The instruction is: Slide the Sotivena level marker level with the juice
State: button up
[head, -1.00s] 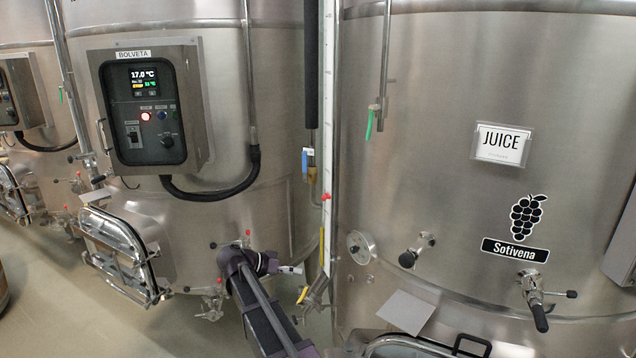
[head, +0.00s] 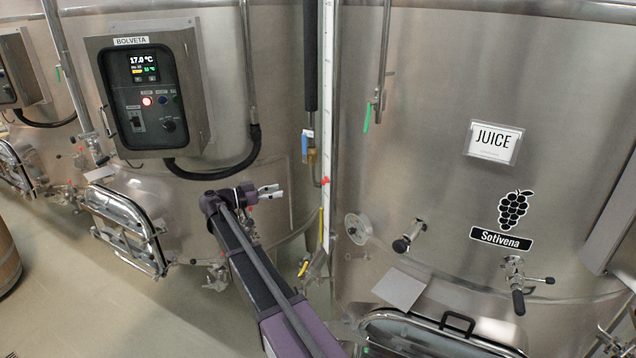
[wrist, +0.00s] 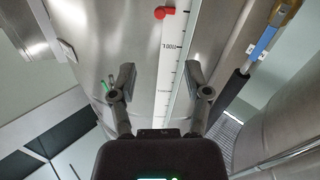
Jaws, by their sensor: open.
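The Sotivena vat (head: 440,110) carries a JUICE card and a grape label. At its left edge stands a tall white scale strip (head: 328,120). A small red level marker (head: 326,181) sits on it, with a thin yellow column (head: 321,230), seemingly the juice, whose top looks lower than the marker. My gripper (head: 276,190) is left of the strip in the head view, apart from the marker. In the wrist view my gripper (wrist: 159,77) is open and empty, the scale strip (wrist: 171,60) showing between its fingers. The red marker (wrist: 164,12) is beyond the fingertips, near the top edge.
The Bolveta vat (head: 260,90) with its control box (head: 150,95) stands on the left. A blue-handled valve (head: 306,145) on a dark pipe is just left of the strip. A yellow-handled valve (head: 303,268) is at its foot. A sampling valve (head: 409,237) sticks out to the right.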

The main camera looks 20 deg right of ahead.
aim_at(322, 182)
jog(key=shift+d, duration=0.1)
jog(key=d, duration=0.9)
jog(key=s+d, duration=0.1)
jog(key=d, duration=0.3)
jog(key=shift+d, duration=0.3)
grip_shut()
